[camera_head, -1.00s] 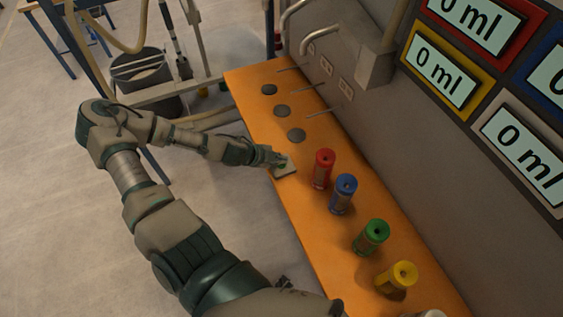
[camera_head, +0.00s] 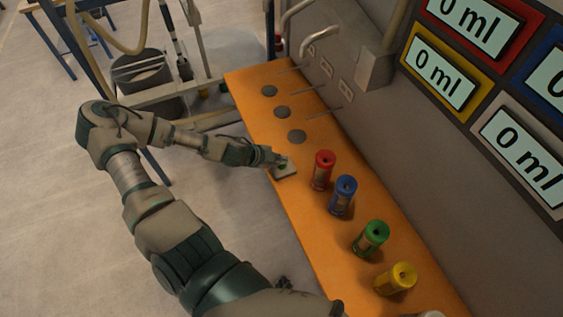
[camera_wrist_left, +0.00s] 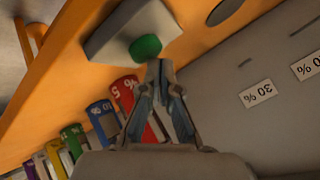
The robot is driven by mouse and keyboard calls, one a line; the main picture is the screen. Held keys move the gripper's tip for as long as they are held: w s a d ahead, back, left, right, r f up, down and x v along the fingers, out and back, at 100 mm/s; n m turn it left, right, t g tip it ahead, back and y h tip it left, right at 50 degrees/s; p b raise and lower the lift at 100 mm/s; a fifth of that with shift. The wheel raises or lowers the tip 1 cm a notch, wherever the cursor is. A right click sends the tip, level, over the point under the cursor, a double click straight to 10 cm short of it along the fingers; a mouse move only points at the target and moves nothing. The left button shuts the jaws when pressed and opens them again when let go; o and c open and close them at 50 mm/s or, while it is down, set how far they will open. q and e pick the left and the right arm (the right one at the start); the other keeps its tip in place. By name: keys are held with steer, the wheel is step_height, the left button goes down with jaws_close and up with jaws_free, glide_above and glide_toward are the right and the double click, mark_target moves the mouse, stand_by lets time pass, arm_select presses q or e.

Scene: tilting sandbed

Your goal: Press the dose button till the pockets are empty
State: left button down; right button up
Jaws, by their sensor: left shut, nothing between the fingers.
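The dose button is a green round button (camera_wrist_left: 146,47) on a grey box (camera_wrist_left: 105,35) in the left wrist view. In the head view the same grey box (camera_head: 286,173) sits at the left edge of the orange bench, and the gripper largely hides the button. My left gripper (camera_head: 281,161) is shut and empty, with its fingertips at the box. In the wrist view the closed fingertips (camera_wrist_left: 160,68) appear right beside the button; I cannot tell whether they touch it. My right gripper is not in view. I cannot identify the pockets.
A red bottle (camera_head: 323,170) stands close to the right of the box. Blue (camera_head: 342,195), green (camera_head: 371,238) and yellow (camera_head: 396,278) bottles follow along the orange bench (camera_head: 310,225). Several dark round holes (camera_head: 282,112) lie beyond the box. Visible wall displays (camera_head: 440,72) read 0 ml.

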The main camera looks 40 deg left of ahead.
arm_select(q)
steer(key=shift+a+r+p, duration=0.1)
steer(key=shift+r+p, duration=0.2)
steer(key=shift+r, duration=0.25)
step_height(320, 180, up, 5)
steer(key=p, duration=0.4)
steer(key=shift+r+p, duration=0.1)
steer(key=shift+p, duration=0.25)
steer(key=shift+s, duration=0.1)
stand_by(0.4)
